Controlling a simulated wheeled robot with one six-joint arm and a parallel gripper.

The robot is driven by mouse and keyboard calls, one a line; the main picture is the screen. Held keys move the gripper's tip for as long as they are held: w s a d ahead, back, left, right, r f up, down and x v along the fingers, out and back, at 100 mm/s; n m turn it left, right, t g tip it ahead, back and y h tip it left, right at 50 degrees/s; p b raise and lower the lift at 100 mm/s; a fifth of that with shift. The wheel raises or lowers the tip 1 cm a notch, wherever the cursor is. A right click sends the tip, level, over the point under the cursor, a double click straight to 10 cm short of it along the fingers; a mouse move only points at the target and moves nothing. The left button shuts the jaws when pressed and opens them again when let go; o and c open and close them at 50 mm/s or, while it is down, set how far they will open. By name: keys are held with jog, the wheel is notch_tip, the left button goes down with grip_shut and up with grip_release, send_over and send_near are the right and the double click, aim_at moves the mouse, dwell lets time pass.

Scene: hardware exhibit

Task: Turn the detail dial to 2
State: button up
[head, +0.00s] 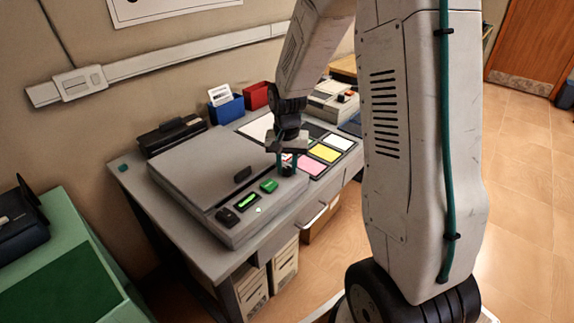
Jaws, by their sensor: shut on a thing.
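A grey flatbed machine (215,175) lies on the desk, with controls along its front edge. My gripper (285,171) points down at the right end of that control strip, its fingers shut on a small dark dial. The fingers mostly hide the dial, and its markings and setting cannot be read. A lit green display (248,201) and a green button (269,186) sit to the left of the gripper. A black control (228,217) is at the strip's left end.
Pink, yellow and white squares (324,153) lie right of the machine. Blue (227,108) and red (255,96) holders and a black device (173,135) stand behind it. A green-topped table (75,285) is at the left. Boxes (284,268) sit under the desk.

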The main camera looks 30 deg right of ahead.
aim_at(287, 168)
jog(key=m, duration=1.1)
jog(key=shift+m, duration=0.4)
dwell(0.3)
jog(key=o, duration=1)
notch_tip(287, 168, up, 8)
jog(key=shift+f, duration=0.1)
